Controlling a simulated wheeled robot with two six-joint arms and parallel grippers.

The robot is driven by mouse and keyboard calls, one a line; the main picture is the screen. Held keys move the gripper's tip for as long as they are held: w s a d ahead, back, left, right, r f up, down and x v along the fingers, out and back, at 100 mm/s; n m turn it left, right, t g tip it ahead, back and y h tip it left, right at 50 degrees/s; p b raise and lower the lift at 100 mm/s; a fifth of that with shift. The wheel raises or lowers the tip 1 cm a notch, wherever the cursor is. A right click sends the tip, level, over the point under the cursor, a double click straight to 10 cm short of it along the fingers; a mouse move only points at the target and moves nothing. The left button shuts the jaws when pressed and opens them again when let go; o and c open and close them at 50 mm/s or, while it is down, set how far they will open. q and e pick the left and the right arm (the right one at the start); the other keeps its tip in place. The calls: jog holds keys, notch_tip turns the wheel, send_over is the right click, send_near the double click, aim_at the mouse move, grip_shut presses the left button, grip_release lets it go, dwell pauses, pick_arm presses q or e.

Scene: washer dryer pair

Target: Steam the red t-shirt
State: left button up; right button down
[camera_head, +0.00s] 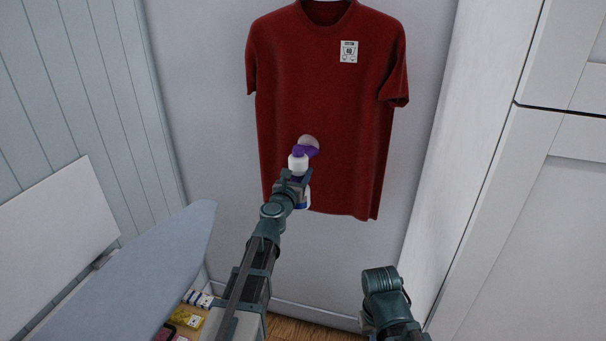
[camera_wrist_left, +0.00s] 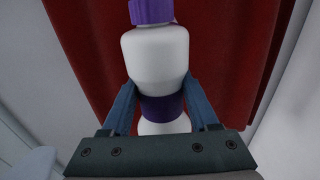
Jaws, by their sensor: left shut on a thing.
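The red t-shirt (camera_head: 325,85) hangs flat against the pale wall, with a small white label on its chest. It also fills the background of the left wrist view (camera_wrist_left: 235,60). My left gripper (camera_head: 296,178) is shut on a white and purple steamer (camera_head: 299,162). In the left wrist view the steamer (camera_wrist_left: 156,55) stands upright between the two blue fingers. Its round head is in front of the lower left part of the shirt; I cannot tell whether it touches the cloth. My right arm shows at the lower right, but its fingertips cannot be made out.
A grey-blue ironing board (camera_head: 150,265) stands at the lower left, with a white panel (camera_head: 50,225) behind it. Several small boxes (camera_head: 187,318) lie low beside it. A white cabinet (camera_head: 540,200) closes off the right side. The wall around the shirt is clear.

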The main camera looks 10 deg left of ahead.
pick_arm(q)
jog(key=shift+a, duration=0.25)
jog(key=shift+r, duration=0.15)
notch_tip(320, 180, up, 24)
jog(key=p, duration=2.4)
dwell(2.4)
jog(key=shift+s+a, duration=0.1)
jog(key=s, duration=1)
jog(key=shift+a, duration=0.2)
dwell(0.4)
jog(key=shift+w, duration=0.1)
